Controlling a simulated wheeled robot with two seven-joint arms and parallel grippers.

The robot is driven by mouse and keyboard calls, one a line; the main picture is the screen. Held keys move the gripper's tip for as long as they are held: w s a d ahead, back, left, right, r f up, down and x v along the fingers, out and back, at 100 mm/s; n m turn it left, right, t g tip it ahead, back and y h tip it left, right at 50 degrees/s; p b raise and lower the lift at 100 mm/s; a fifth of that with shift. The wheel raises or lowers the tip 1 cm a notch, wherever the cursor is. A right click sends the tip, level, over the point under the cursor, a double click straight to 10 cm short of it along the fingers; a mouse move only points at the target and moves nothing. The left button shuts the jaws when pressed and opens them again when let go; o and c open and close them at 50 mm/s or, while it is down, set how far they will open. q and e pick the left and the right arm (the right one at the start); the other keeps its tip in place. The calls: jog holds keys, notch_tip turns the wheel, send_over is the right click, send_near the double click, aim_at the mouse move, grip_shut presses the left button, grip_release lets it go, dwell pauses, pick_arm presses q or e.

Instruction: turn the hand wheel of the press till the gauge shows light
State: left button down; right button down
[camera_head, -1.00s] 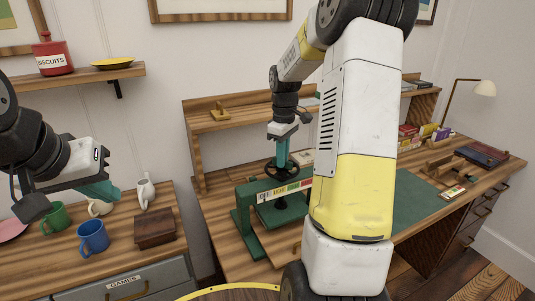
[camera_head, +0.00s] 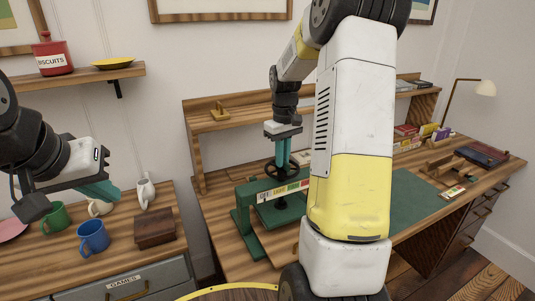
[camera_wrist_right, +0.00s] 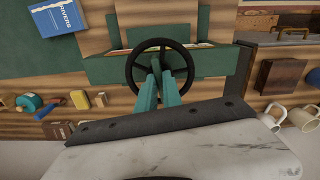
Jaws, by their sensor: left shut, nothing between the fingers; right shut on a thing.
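The green press (camera_head: 242,222) stands on the desk, partly hidden by my right arm. Its dark hand wheel (camera_head: 270,175) is on top; it also shows in the right wrist view (camera_wrist_right: 133,67). My right gripper (camera_head: 283,163) points down from above, its teal fingers shut on the wheel; in the wrist view the fingertips (camera_wrist_right: 160,77) reach inside the rim near the hub. The gauge strip (camera_head: 284,191) on the press front shows OFF, LIGHT and coloured fields; I cannot make out a pointer. My left gripper (camera_head: 105,190) is shut and empty above the mugs at left.
A blue mug (camera_head: 93,236), a green mug (camera_head: 55,217), a white jug (camera_head: 145,191) and a wooden box (camera_head: 154,229) stand on the left cabinet. A green mat (camera_head: 412,205) lies on the desk. A shelf (camera_head: 240,118) rises behind the press.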

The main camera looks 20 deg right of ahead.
jog(key=shift+m, duration=1.5)
jog(key=c, duration=1.5)
grip_release()
jog(key=shift+r, duration=3.9)
